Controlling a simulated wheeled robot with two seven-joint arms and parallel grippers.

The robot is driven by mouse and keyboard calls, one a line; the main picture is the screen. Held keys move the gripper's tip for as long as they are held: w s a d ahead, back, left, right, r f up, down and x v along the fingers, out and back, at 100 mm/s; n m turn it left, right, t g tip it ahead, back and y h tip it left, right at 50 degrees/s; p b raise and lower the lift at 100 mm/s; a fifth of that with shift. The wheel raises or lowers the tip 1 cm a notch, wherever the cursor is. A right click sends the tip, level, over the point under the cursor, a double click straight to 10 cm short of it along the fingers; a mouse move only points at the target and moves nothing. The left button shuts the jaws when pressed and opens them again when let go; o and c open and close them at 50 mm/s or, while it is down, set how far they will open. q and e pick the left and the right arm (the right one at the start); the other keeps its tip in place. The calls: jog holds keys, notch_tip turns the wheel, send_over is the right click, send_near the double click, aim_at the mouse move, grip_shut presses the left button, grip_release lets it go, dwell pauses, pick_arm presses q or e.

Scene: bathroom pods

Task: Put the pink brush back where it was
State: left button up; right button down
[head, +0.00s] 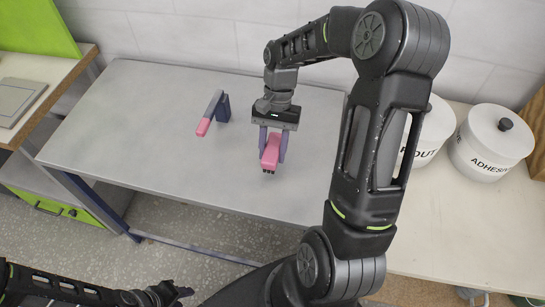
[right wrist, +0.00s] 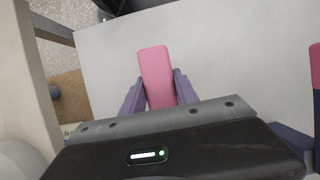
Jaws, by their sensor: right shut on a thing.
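The pink brush (head: 270,152) is between the purple fingers of my right gripper (head: 272,146), over the grey table's near middle part. In the right wrist view the pink brush (right wrist: 156,75) sticks out beyond the fingers of the gripper (right wrist: 160,92), which is shut on it. Dark bristle-like tips show at its near end in the head view. I cannot tell whether it touches the table. My left gripper (head: 178,291) is low at the bottom left, away from the table top; its opening is unclear.
A dark blue stand with a pink-tipped grey bar (head: 212,113) stands on the grey table (head: 130,120), left of the brush. White lidded jars (head: 485,150) stand on the right counter. A green drawer (head: 50,205) is at left. The table's left part is clear.

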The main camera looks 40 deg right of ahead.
jog(key=shift+f, duration=0.1)
jog(key=shift+f, duration=1.8)
jog(key=shift+f, duration=0.15)
jog(key=c, duration=0.9)
grip_release()
jog(key=v, duration=1.2)
jog(key=shift+r, duration=0.2)
jog(key=shift+a, duration=0.1)
